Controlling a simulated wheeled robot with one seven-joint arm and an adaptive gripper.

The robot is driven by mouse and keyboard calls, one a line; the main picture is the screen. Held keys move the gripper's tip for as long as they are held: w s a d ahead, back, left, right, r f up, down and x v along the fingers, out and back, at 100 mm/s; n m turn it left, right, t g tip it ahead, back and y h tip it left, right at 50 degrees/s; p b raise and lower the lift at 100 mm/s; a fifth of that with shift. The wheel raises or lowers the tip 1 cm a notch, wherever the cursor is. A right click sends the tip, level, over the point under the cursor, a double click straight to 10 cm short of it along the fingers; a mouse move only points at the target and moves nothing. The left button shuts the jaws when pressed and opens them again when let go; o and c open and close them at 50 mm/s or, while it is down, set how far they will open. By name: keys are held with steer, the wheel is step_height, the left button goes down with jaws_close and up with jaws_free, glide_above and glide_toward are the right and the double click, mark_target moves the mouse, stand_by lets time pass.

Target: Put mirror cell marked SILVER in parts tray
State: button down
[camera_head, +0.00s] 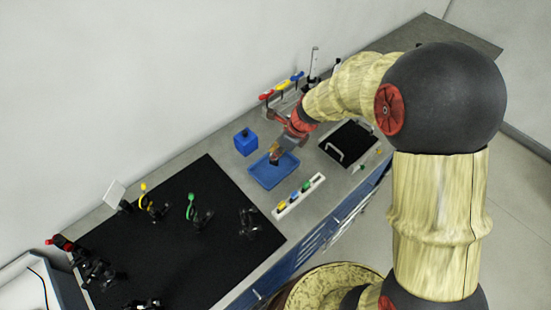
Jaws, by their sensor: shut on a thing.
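My gripper (281,151) reaches down from the right and is over the blue parts tray (269,184) at the middle of the bench. It is shut on a small dark and tan piece (275,157), taken to be the mirror cell. No SILVER mark can be read at this size. The piece appears over the back part of the tray. Whether it touches the tray floor cannot be told. The visible front part of the tray is bare blue.
A blue box (246,142) stands just left of the tray. A white strip with coloured pieces (299,194) lies in front of it. A black breadboard (190,240) with several optics mounts fills the left. A black mat (348,143) lies right. Coloured-handled tools (283,85) stand behind.

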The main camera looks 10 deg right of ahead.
steer(key=shift+w+f, duration=0.3)
steer(key=shift+f, duration=0.15)
steer(key=shift+w+f+b, duration=0.15)
steer(key=shift+f+b, duration=0.3)
steer(key=shift+f, duration=1.15)
steer(key=shift+f, duration=0.1)
steer(key=c, duration=1.9)
jaws_free()
